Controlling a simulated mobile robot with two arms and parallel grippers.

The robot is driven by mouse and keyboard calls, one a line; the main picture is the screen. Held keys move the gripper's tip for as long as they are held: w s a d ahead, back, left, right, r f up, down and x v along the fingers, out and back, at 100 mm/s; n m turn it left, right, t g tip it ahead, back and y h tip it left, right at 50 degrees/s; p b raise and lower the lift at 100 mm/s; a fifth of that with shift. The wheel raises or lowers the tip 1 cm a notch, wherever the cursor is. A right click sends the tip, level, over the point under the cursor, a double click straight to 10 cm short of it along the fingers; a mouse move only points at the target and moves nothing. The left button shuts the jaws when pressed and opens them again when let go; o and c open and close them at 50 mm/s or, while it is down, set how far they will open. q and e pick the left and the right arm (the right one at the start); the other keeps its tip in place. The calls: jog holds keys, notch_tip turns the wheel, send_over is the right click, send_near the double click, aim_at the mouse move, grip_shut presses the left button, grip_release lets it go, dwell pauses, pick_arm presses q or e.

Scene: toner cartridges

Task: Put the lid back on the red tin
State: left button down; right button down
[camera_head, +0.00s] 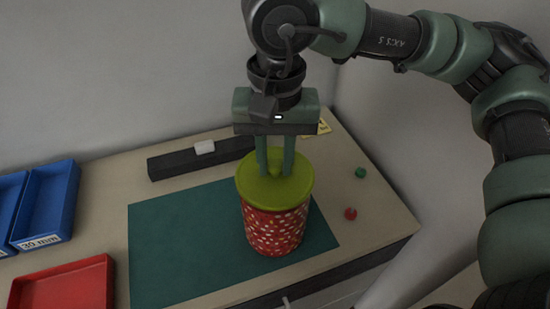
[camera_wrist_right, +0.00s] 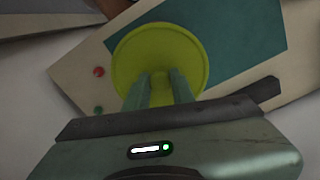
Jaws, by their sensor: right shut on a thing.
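The red tin (camera_head: 273,230) with white dots stands upright on the green mat (camera_head: 165,245). The yellow-green lid (camera_head: 258,194) is level on top of the tin in the head view and covers its opening; I cannot tell whether it is fully seated. My right gripper (camera_head: 275,172) points straight down with its fingers shut on the lid's knob. The lid (camera_wrist_right: 190,50) fills the middle of the right wrist view, with the fingers of my right gripper (camera_wrist_right: 160,85) around the knob and the tin hidden beneath. My left gripper is not in view.
A red ball (camera_head: 350,214) and a green ball (camera_head: 360,172) lie right of the mat. Blue bins (camera_head: 47,205) and a red tray (camera_head: 65,290) are at left. The mat's left half is clear.

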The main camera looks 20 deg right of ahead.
jog(key=shift+b, duration=0.35)
dwell(0.4)
dwell(0.3)
jog(key=c, duration=0.6)
grip_release()
jog(key=shift+c, duration=0.2)
jog(key=shift+r+p, duration=1.85)
jog(key=shift+r, duration=1.65)
grip_shut()
